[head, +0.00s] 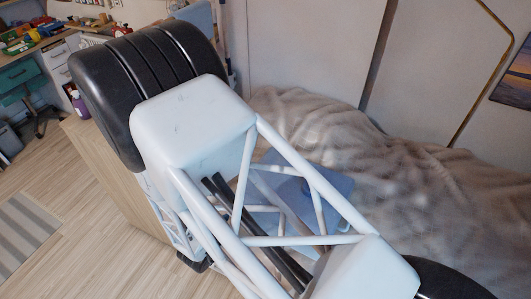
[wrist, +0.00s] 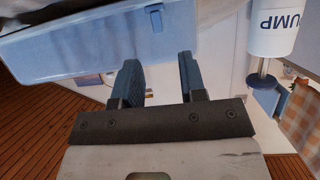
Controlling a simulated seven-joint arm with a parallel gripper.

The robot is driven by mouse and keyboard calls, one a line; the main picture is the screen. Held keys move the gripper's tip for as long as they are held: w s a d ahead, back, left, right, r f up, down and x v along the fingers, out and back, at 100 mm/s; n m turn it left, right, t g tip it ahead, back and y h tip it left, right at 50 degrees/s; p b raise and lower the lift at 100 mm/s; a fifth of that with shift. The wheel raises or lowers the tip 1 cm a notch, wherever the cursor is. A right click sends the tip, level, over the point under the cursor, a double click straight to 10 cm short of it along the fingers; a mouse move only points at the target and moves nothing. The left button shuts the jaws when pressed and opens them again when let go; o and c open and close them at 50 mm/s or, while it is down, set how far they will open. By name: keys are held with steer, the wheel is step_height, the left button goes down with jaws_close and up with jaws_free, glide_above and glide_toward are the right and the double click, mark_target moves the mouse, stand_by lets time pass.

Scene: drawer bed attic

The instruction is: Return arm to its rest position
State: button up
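My gripper (wrist: 158,66) shows in the wrist view with two dark blue-grey fingers. They stand apart with an empty gap between them, so it is open.
A bed with a rumpled grey-beige blanket (head: 400,185) lies behind and right of my arm. A blue surface (head: 325,190) shows through the arm's frame. A workbench (head: 40,42) and teal chair (head: 18,78) stand at upper left. Wooden floor (head: 95,225) is open at lower left.

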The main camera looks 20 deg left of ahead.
steer(key=shift+w+r, duration=0.45)
steer(key=shift+w, duration=0.05)
steer(key=w+d+r+g+y, duration=0.3)
steer(key=w+d+r, duration=0.1)
steer(key=w+r, duration=0.95)
steer(key=w+d+r+g+y, duration=0.2)
steer(key=d+r+g, duration=0.1)
steer(key=d+r, duration=1.25)
steer(key=s+d+r+n+g, duration=0.1)
steer(key=s+d+r, duration=0.2)
steer(key=d+r, duration=0.4)
steer(key=s+d+r+g, duration=0.1)
steer(key=s+d+r, duration=0.2)
steer(key=d+r, duration=0.45)
steer(key=s+d+r+g+h, duration=0.1)
steer(key=s+d+r+h, duration=0.1)
steer(key=s+d, duration=0.6)
steer(key=s+d+r+g+h, duration=0.1)
steer(key=s+d+r+h, duration=0.1)
steer(key=s+d, duration=0.7)
steer(key=shift+d+g, duration=0.4)
steer(key=shift+d, duration=0.6)
